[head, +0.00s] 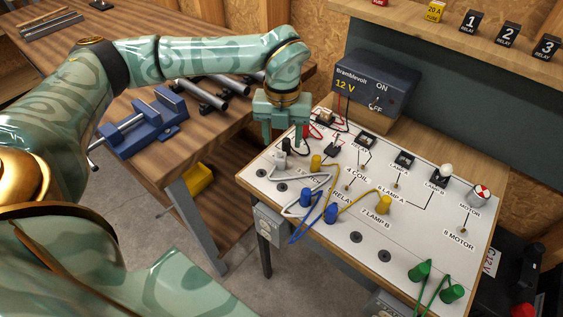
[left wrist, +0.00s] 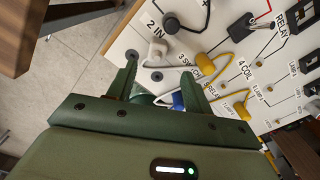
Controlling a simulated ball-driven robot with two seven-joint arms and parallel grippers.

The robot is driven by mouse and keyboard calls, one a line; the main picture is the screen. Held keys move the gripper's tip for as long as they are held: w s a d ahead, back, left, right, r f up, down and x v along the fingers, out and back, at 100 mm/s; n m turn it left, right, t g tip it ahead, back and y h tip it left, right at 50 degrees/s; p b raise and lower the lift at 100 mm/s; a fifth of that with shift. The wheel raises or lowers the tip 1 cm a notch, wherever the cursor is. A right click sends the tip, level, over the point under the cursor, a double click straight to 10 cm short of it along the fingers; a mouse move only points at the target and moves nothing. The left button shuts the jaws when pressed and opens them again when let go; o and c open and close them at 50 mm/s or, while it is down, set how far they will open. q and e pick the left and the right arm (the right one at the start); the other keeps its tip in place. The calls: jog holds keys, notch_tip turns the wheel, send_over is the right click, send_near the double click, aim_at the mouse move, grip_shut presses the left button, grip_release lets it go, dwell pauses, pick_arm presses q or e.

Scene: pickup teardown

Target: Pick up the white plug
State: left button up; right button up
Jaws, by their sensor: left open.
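The white plug (head: 280,161) stands near the left corner of the white circuit board (head: 345,225). It also shows in the left wrist view (left wrist: 157,48), just ahead of the fingers, with a pale lead looping across the board. My left gripper (head: 283,142) is open and comes down over that end of the board, just behind the plug in the head view. In the left wrist view my left gripper (left wrist: 158,62) has its two fingers spread, with the plug roughly in line with the gap and nothing held. My right gripper is not in view.
A black plug (left wrist: 173,25) stands close behind the white one. Yellow plugs (head: 316,162), blue plugs (head: 331,213) and green plugs (head: 451,293) with leads crowd the board. The 12 V supply box (head: 376,82) stands behind. A blue vise (head: 140,122) sits on the wooden bench.

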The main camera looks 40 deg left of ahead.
aim_at(280, 155)
pick_arm(q)
notch_tip(280, 155, down, 2)
jog(key=shift+f, duration=0.25)
jog(key=f, duration=0.1)
jog(key=f+b, duration=0.1)
jog(key=f, duration=0.1)
jog(key=f+b, duration=0.1)
jog(key=f, duration=0.1)
jog(key=shift+a, duration=0.3)
jog(key=shift+r, duration=0.1)
jog(key=shift+c, duration=0.6)
jog(key=c, duration=1)
